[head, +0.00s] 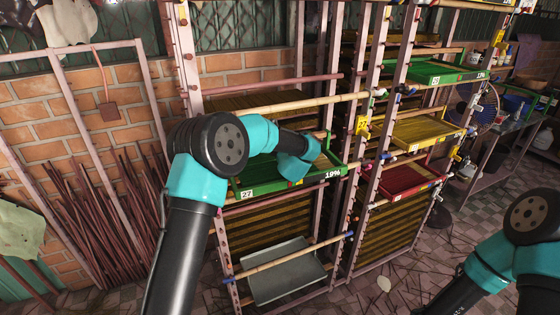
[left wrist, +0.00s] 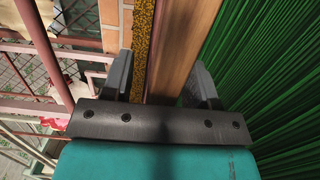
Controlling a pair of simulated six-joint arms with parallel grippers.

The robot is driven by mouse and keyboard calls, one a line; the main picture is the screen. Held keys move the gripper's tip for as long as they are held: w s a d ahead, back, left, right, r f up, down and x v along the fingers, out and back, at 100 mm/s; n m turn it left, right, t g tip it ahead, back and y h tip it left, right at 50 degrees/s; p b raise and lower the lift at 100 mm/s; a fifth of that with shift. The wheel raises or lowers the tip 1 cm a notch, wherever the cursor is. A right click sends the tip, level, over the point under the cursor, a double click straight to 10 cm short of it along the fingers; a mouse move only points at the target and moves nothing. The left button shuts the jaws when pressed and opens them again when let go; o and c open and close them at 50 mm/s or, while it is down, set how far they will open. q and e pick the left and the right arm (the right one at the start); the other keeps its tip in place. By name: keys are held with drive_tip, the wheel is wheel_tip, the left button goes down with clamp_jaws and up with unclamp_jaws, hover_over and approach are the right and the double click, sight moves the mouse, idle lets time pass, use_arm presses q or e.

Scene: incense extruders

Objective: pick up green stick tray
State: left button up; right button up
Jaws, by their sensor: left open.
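My left gripper (left wrist: 161,76) is open in the left wrist view. Its fingers lie on either side of a brown wooden bar (left wrist: 183,45) and a yellow speckled strip; I cannot tell whether they touch. Thin green sticks (left wrist: 275,95) fill the right side of that view. My right arm shows at lower right in the head view, its gripper out of frame.
Another green tray (head: 432,74), a yellow tray (head: 425,133) and a red tray (head: 402,182) sit in the right rack. A grey metal tray (head: 285,272) lies low in the left rack. Rack posts and bamboo rails (head: 275,105) surround the shelves.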

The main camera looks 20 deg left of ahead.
use_arm(q)
drive_tip(key=shift+c, duration=0.4)
clamp_jaws()
idle(0.4)
